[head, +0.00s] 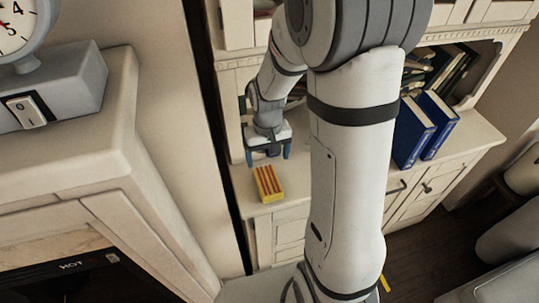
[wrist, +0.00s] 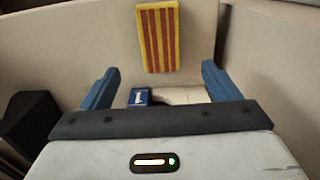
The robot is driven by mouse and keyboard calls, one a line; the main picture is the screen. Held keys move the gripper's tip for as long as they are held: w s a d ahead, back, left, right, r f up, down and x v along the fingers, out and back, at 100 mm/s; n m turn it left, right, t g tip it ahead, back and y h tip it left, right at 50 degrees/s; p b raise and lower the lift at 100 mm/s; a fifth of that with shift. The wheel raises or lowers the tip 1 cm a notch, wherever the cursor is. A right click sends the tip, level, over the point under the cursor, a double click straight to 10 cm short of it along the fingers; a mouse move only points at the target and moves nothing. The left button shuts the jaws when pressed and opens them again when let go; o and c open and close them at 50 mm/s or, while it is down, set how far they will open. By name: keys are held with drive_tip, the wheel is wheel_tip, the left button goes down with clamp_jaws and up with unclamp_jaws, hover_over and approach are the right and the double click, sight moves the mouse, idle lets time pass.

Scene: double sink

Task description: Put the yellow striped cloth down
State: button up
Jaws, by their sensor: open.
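The yellow cloth with red stripes (head: 268,184) lies as a compact, folded block on the pale cabinet top, near its left end. It also shows in the wrist view (wrist: 158,36), at top centre beyond the fingertips. My gripper (head: 268,156) is open, with its two blue fingers spread and apart from the cloth. In the wrist view, my gripper (wrist: 160,70) has no cloth between its fingers. In the head view the fingers are just behind and above the cloth.
Blue binders (head: 422,128) stand on the cabinet top (head: 462,136) at right, with books on the shelf behind. A blue item marked L (wrist: 139,97) shows between my fingers' bases. A grey scale (head: 58,82) stands on the left counter. Bare cabinet top surrounds the cloth.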

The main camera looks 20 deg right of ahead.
drive_tip(key=s+r+t, duration=0.3)
drive_tip(key=s+r, duration=1.1)
drive_tip(key=r, duration=0.2)
drive_tip(key=shift+c, duration=0.3)
idle(0.5)
